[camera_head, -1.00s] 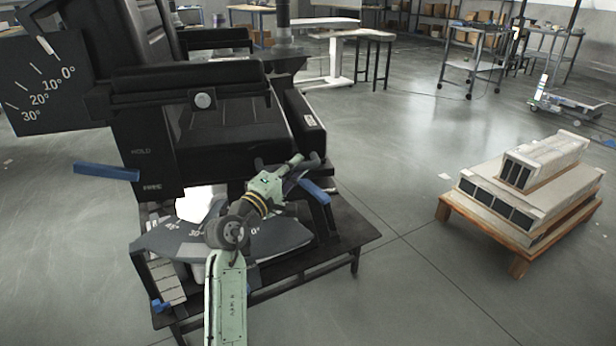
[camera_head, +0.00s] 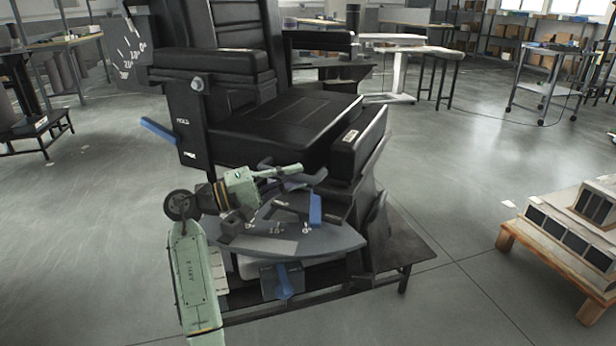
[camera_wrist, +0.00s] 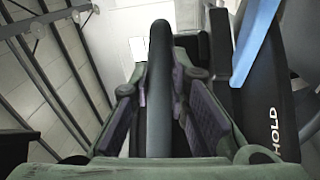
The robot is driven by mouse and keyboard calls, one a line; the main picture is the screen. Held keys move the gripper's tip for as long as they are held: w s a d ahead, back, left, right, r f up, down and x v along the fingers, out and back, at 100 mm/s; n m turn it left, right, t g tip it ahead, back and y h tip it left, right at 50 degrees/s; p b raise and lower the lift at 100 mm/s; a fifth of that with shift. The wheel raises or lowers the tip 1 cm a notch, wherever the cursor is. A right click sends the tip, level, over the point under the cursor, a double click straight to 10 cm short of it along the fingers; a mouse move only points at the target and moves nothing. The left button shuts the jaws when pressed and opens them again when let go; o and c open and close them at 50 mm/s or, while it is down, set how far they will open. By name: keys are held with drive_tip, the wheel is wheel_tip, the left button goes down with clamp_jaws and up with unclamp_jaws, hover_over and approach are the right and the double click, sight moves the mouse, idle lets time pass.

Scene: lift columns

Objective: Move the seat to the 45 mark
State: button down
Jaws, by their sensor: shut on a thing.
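The black padded seat (camera_head: 270,128) stands on a low dark base in the head view. Below its front is a grey curved dial plate (camera_head: 335,242) with angle marks; 15° and 0° are readable, and my arm covers part of the plate. A blue tab (camera_head: 315,208) hangs at the seat's front edge, close to the 0° mark. My gripper (camera_head: 312,177) is at the seat's front, above the dial. In the wrist view its fingers are closed around a dark rounded bar (camera_wrist: 159,90). I cannot see where the bar joins the seat.
A blue lever (camera_head: 160,130) sticks out beside the HOLD side panel. A second dial (camera_head: 133,50) is by the backrest. A blue pedal (camera_head: 284,283) is low at the base. A pallet with boxes (camera_head: 560,235) stands right. The floor between is clear.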

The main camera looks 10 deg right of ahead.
drive_tip(key=shift+w+a+m+g, duration=0.15)
drive_tip(key=shift+a+g, duration=0.2)
drive_tip(key=shift+a, duration=0.2)
drive_tip(key=shift+w+a+m+g, duration=0.1)
drive_tip(key=shift+a+m+g, duration=0.05)
drive_tip(key=shift+a+g, duration=0.3)
drive_tip(key=shift+a, duration=0.2)
drive_tip(key=c, duration=1.7)
unclamp_jaws()
drive_tip(key=shift+a+t, duration=0.15)
drive_tip(key=shift+t, duration=0.15)
drive_tip(key=shift+o, duration=0.8)
drive_tip(key=shift+d, duration=0.2)
drive_tip(key=s+a+f, duration=0.1)
drive_tip(key=a, duration=1.1)
drive_tip(key=shift+s+f, duration=0.3)
drive_tip(key=shift+d, duration=0.1)
